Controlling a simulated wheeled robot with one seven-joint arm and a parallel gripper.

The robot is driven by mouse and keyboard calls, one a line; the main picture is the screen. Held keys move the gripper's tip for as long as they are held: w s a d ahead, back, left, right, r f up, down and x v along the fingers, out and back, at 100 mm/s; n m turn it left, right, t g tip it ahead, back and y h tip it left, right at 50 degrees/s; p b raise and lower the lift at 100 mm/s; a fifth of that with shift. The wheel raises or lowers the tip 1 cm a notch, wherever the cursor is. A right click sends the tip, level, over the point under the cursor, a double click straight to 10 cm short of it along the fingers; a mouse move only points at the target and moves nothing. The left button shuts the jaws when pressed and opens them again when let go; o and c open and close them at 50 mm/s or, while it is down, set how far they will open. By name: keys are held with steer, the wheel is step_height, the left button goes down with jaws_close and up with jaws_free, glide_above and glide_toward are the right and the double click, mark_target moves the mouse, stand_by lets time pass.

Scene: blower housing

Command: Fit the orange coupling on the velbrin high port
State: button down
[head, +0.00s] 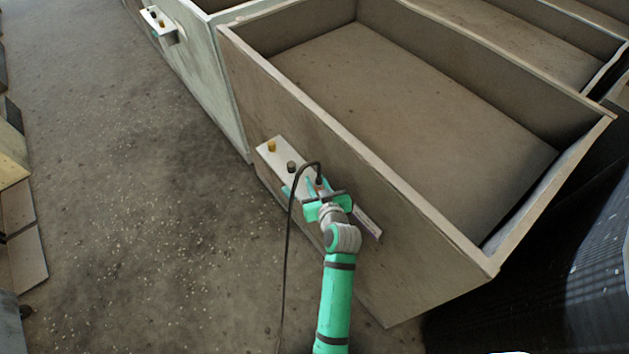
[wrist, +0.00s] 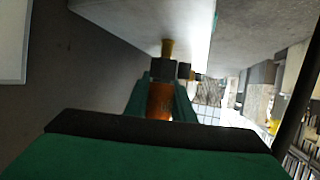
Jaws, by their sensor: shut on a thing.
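My gripper (head: 303,188) is at the front of the large bin, close to the white panel (head: 267,158). In the wrist view its two teal fingers are shut on the orange coupling (wrist: 159,100). The coupling is largely hidden in the head view. A yellow port (head: 272,146) and a dark port (head: 291,166) stand out from the panel. In the wrist view a dark fitting (wrist: 163,69) and a yellow one (wrist: 168,47) line up beyond the coupling. I cannot tell whether the coupling touches the dark one. No port name is readable.
A black cable (head: 288,240) loops up beside my gripper and hangs to the floor. The large open bin (head: 420,245) stands behind the panel, with a pale label strip (head: 367,222) on its front. Another bin (head: 205,70) carries a similar panel (head: 159,24). Floor to the left is clear.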

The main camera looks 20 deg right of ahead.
steer(key=shift+f, duration=0.95)
steer(key=c, duration=1.4)
jaws_free()
steer(key=shift+c, duration=0.2)
steer(key=shift+s, duration=0.1)
steer(key=v, duration=1)
steer(key=shift+s+r, duration=0.2)
steer(key=shift+s, duration=0.05)
